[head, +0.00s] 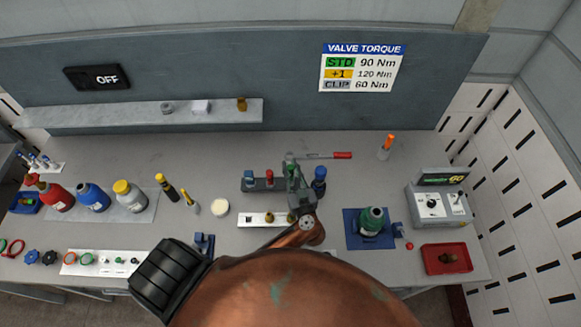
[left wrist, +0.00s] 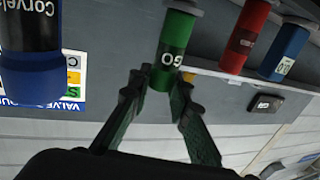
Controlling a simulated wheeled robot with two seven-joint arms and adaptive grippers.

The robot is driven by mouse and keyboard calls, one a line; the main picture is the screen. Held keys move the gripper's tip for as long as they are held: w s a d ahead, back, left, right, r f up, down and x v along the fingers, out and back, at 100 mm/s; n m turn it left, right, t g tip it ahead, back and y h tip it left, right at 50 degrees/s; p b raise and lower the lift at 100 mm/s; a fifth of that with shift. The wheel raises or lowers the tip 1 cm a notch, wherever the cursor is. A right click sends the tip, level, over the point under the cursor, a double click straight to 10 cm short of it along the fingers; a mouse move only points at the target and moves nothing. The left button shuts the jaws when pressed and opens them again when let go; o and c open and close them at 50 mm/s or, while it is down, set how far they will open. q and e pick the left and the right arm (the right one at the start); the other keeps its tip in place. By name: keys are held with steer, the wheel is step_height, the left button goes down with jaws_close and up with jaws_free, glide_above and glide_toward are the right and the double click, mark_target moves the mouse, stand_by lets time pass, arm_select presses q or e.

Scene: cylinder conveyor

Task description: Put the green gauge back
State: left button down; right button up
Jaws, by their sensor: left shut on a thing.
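The green gauge (left wrist: 172,45) is a green cylinder with a dark label marked GO. My left gripper (left wrist: 160,92) is shut on it, with one finger on each side near its end. In the head view the left gripper (head: 296,178) is at the right end of the dark gauge rack (head: 259,185) and hides most of the green gauge. A blue gauge (head: 249,177) and a red gauge (head: 269,177) stand in the rack to its left. I cannot tell whether the green gauge's base is seated or just above the rack. My right gripper is not in view.
A blue-capped bottle (head: 319,180) stands close right of the gripper. A white rack (head: 255,219) lies in front. A red-handled tool (head: 330,155) lies behind.

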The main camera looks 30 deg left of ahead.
mark_target(291, 175)
arm_select(q)
steer(key=shift+f, duration=0.6)
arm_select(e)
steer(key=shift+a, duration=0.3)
arm_select(q)
steer(key=shift+f, duration=1)
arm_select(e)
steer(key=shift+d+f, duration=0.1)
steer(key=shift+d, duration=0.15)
arm_select(q)
steer(key=c, duration=1.7)
jaws_free()
steer(key=shift+r+p, duration=0.9)
steer(key=shift+p, duration=0.3)
step_height(291, 175, up, 4)
steer(key=p, duration=0.6)
steer(key=shift+r, duration=0.1)
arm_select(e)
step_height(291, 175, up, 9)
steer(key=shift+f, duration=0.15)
